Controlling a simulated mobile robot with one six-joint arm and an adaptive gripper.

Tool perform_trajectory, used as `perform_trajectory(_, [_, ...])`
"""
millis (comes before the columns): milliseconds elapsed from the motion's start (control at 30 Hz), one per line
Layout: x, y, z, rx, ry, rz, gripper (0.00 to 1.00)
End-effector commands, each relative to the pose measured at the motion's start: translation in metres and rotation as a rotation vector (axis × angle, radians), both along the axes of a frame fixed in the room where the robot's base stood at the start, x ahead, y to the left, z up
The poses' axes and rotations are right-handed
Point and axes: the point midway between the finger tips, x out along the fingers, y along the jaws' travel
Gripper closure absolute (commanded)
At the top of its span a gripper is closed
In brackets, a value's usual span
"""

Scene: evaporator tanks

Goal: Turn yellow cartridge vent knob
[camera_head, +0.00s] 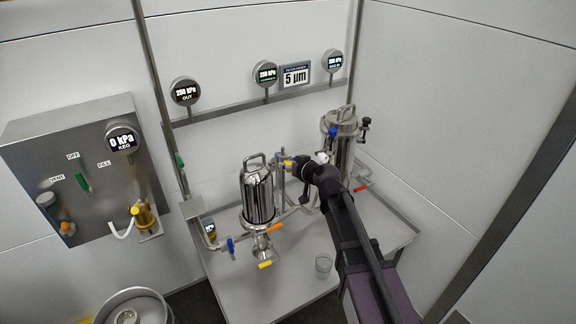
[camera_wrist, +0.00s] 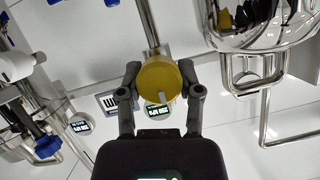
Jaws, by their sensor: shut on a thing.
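The yellow vent knob (camera_wrist: 160,78) is round with a pale pointer mark and sits between my gripper's two fingers in the wrist view. My gripper (camera_wrist: 161,90) is shut on it, one finger on each side. In the head view the knob (camera_head: 288,163) shows as a small yellow spot at the tip of my gripper (camera_head: 294,163), between the two steel housings. The cartridge housing (camera_head: 257,195) stands upright left of my gripper, with a handle on its lid.
A second steel housing (camera_head: 341,140) stands close behind my gripper, with a blue knob (camera_head: 333,132). A clear glass (camera_head: 323,263) stands on the steel table (camera_head: 290,293). Orange (camera_head: 274,228) and red (camera_head: 362,189) valve handles stick out nearby. Gauges line the wall rail.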

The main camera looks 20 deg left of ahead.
Motion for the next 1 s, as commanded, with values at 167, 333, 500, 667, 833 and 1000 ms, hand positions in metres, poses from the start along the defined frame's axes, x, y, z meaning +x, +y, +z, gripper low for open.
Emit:
perform_trajectory(167, [0.0005, -0.0007, -0.0008, 0.025, 0.028, -0.001, 1.0])
perform_trajectory(333, [0.0009, -0.0015, -0.0016, 0.074, 0.086, 0.0, 1.0])
perform_trajectory(500, [0.001, -0.0018, -0.0026, 0.149, 0.175, 0.0, 1.0])
perform_trajectory(667, [0.0014, -0.0024, -0.0038, 0.239, 0.28, 0.0, 1.0])
perform_trajectory(833, [0.0015, -0.0029, -0.0047, 0.343, 0.403, 0.001, 1.0])
perform_trajectory(1000, [0.001, -0.0029, -0.0053, 0.439, 0.519, 0.002, 1.0])
